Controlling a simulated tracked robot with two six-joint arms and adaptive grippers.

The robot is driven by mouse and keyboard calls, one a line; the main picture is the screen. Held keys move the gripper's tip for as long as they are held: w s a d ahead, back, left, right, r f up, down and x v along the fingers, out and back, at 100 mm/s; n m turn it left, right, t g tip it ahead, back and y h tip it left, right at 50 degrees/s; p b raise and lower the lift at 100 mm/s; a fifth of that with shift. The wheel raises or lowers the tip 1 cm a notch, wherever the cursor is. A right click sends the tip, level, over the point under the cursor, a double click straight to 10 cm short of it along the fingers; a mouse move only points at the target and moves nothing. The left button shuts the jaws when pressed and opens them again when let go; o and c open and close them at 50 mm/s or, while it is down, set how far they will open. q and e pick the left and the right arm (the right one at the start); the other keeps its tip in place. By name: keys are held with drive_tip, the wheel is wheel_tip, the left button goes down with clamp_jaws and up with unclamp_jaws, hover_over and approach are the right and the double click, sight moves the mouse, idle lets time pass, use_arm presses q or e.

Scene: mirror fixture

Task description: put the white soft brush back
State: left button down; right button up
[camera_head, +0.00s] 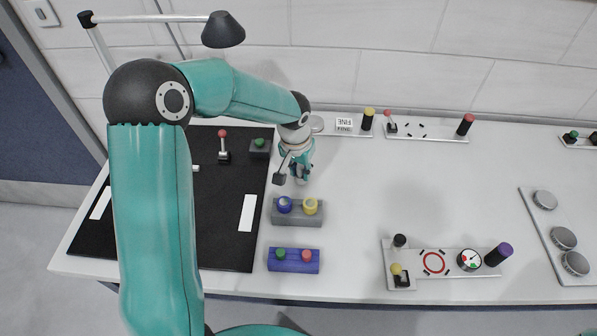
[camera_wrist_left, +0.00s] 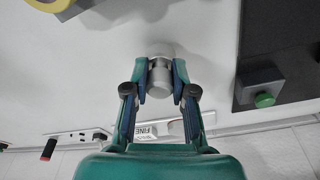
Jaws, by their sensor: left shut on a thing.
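My left gripper (camera_head: 301,174) is over the white table, behind the grey block with a blue and a yellow ring. In the left wrist view its fingers (camera_wrist_left: 161,80) are shut on a short pale cylinder with a white end, which I take to be the white soft brush (camera_wrist_left: 160,50). Bristles cannot be made out. In the head view the brush is mostly hidden by the gripper. Whether its end touches the table cannot be told. My right gripper is not in view.
The grey two-ring block (camera_head: 297,221) and a blue block with green and red knobs (camera_head: 294,266) stand in front. A black panel (camera_head: 225,255) lies left. A plate marked FINE (camera_head: 345,124) is behind. The table's middle right is clear.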

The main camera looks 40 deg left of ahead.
use_arm(q)
drive_tip(key=shift+f, duration=0.85)
drive_tip(key=c, duration=1)
unclamp_jaws()
drive_tip(key=shift+o, duration=0.2)
drive_tip(key=shift+r, duration=0.1)
wheel_tip(320, 180, up, 12)
drive_tip(key=s, duration=0.2)
drive_tip(key=shift+d, duration=0.15)
drive_tip(key=shift+w, duration=0.1)
